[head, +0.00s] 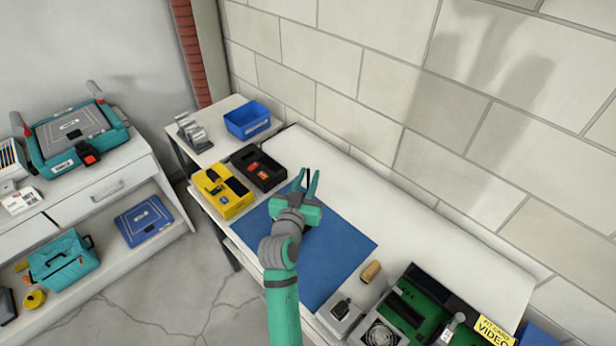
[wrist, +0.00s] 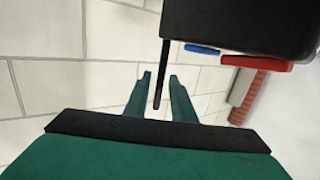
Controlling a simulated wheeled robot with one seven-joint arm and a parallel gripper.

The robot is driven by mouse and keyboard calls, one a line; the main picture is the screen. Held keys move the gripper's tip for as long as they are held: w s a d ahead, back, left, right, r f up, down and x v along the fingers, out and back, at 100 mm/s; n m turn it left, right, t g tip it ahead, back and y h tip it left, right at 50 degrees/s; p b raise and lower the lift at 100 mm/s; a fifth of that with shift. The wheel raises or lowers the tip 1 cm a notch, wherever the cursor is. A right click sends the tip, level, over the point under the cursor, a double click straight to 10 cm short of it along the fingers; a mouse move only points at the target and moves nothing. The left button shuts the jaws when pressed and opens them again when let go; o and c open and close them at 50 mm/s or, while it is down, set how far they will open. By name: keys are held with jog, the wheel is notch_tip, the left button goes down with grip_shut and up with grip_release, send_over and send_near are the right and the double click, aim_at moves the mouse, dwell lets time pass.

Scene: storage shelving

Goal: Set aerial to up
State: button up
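The aerial is a thin black rod (wrist: 161,78). In the wrist view it runs straight from the left edge of a black box (wrist: 240,22) to between my fingers. In the head view a thin dark rod (head: 308,173) shows between the fingertips. The black device (head: 258,168), with red and orange parts, lies on the bench just left of my gripper. My gripper (head: 312,182) is open, pointing toward the wall. In the wrist view its fingers (wrist: 159,80) stand apart on either side of the rod, with visible gaps. Where the rod joins the box is unclear.
A yellow case (head: 222,193) stands left of my gripper, and a blue bin (head: 247,120) behind. A blue mat (head: 335,250) lies under my arm. A green circuit-board unit (head: 425,310) and a tan cylinder (head: 371,271) sit at right.

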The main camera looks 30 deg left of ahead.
jog(key=shift+r, duration=0.1)
jog(key=f+v, duration=0.1)
jog(key=v, duration=0.9)
jog(key=shift+s+d+r, duration=0.15)
jog(key=shift+s+r, duration=0.2)
jog(key=shift+r, duration=0.2)
